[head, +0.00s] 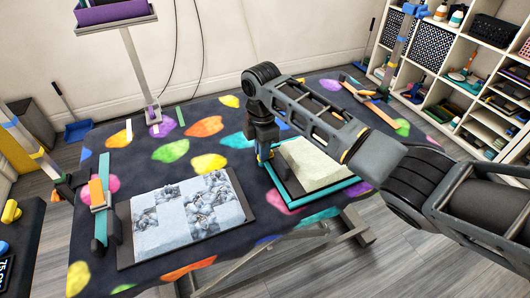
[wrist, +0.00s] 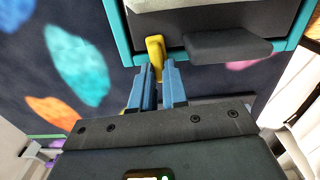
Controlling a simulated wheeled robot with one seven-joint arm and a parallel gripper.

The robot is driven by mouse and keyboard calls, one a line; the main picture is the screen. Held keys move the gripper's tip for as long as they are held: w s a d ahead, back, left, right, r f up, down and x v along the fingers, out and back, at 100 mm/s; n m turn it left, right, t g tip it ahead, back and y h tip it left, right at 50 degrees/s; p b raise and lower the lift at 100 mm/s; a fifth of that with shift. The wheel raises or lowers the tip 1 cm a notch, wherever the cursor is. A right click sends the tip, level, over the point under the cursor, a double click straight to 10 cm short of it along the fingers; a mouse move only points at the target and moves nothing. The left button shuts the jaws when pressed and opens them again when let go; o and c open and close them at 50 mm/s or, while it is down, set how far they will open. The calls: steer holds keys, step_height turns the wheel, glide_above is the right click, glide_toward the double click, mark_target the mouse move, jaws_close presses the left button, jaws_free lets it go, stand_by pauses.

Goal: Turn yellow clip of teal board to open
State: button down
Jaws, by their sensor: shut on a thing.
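The teal board (head: 285,199) lies on the right part of the spotted table, with a pale pad on it. It also shows at the top of the wrist view (wrist: 123,45). The yellow clip (wrist: 156,47) sits at the board's near edge in the wrist view, its lower end between my fingers. My gripper (wrist: 159,76) has its blue fingers shut on the clip. In the head view my gripper (head: 264,155) points down at the board's left side, and the clip is mostly hidden there by the fingers.
A dark board with a grey-white patterned pad (head: 185,217) lies to the left on the table (head: 100,262). A lamp-like stand (head: 152,112) rises at the table's back edge. White shelves (head: 440,87) stand at the right.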

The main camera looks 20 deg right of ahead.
steer(key=shift+n, duration=1)
